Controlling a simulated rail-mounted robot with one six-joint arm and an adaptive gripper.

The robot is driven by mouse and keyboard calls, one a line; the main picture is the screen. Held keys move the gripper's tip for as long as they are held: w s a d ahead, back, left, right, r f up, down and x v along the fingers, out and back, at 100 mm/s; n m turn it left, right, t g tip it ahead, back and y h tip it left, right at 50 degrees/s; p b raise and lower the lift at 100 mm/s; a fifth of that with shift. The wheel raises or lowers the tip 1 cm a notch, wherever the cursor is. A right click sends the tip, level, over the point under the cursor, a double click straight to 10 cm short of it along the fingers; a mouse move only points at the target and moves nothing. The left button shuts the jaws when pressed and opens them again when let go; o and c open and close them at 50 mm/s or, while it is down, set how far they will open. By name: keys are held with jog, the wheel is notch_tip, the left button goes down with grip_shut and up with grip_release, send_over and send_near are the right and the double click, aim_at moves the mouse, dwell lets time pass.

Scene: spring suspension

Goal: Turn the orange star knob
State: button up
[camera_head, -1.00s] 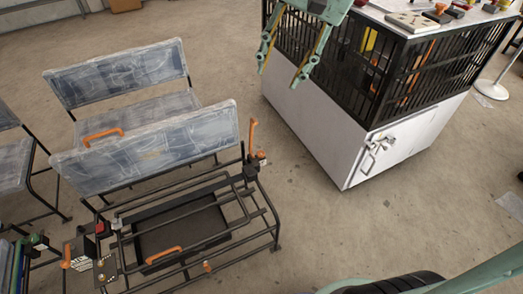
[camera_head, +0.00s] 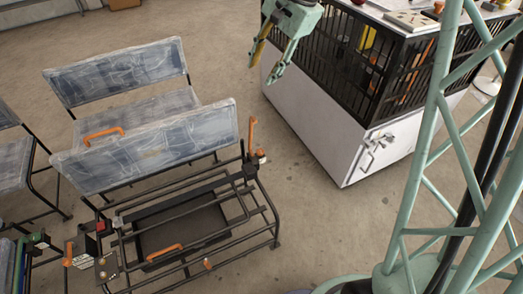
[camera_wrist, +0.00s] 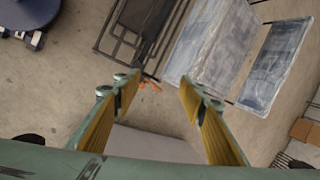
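A small orange knob-like part (camera_head: 260,153) sits at the right end of the black bench frame, beside an upright orange handle (camera_head: 251,133). It is too small to make out a star shape. Small orange parts (camera_wrist: 150,85) also show beyond the fingertips in the wrist view, but I cannot tell which is the knob. My mint-green gripper (camera_head: 263,70) hangs in the air above and behind the bench's right end, well apart from it. In the wrist view my gripper (camera_wrist: 157,88) has its two yellow-lined fingers spread, with nothing between them.
A white cabinet with a black cage (camera_head: 330,135) stands to the right. Bare floor (camera_head: 320,225) lies between bench and cabinet.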

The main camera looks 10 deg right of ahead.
jog(key=w+d+f+m, duration=0.1)
jog(key=w+f+m, duration=0.2)
jog(key=w+f, duration=0.65)
jog(key=m+p, duration=0.2)
jog(key=m, duration=0.5)
send_over(261, 151)
jog(key=s+d, duration=0.2)
jog(key=s, duration=0.1)
notch_tip(261, 151, down, 27)
notch_tip(261, 151, down, 15)
jog(key=d+m, duration=0.2)
jog(key=m, duration=0.1)
jog(key=shift+d+g, duration=0.3)
jog(key=shift+d, duration=0.1)
jog(key=shift+f, duration=0.1)
jog(key=shift+x, duration=6.8)
jog(key=shift+w, duration=0.15)
jog(key=c, duration=0.8)
jog(key=shift+c, duration=0.2)
